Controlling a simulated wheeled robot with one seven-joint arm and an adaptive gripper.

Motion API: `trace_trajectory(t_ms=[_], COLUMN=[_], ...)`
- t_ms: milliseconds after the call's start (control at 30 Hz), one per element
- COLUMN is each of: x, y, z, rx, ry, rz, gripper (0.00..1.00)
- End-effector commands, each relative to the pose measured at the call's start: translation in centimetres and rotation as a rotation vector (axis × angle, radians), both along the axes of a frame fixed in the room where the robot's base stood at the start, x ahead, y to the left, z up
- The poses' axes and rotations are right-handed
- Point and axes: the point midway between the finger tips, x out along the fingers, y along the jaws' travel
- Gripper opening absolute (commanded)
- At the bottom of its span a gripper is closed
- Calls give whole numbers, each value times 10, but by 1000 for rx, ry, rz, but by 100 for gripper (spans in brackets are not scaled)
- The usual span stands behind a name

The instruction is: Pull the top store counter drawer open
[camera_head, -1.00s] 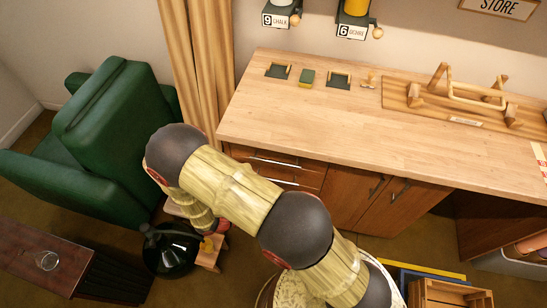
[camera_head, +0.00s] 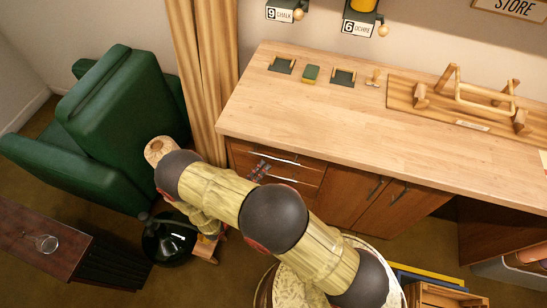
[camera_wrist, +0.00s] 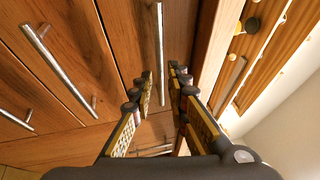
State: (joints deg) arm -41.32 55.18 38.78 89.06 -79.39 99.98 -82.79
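The store counter (camera_head: 330,120) has a brown drawer front at its left end. The top drawer (camera_head: 305,167) appears closed, with a slim metal bar handle (camera_head: 272,157). A second drawer with a similar bar (camera_head: 283,181) is below it. In the wrist view my gripper (camera_wrist: 163,72) is open, fingers apart, with a metal bar handle (camera_wrist: 160,40) between and beyond the fingertips. I cannot tell whether either finger touches it.
Two cupboard doors (camera_head: 385,200) with bar handles are right of the drawers. A green armchair (camera_head: 120,120) and a black round vessel (camera_head: 170,242) are at the left. A wooden crate (camera_head: 440,294) is at the lower right. A wooden rack (camera_head: 480,95) stands on the counter.

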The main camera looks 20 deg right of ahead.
Motion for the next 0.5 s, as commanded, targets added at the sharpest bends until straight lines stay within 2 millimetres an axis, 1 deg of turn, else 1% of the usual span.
trace_trajectory(t_ms=[33,100,300,500], x=[3,9,24,31], y=[-8,-18,-42,-53], z=[1,2,8,11], rx=[1,1,2,2], ry=[-1,-1,-1,-2], rz=[-6,-6,-6,-3], gripper=[16,16,16,16])
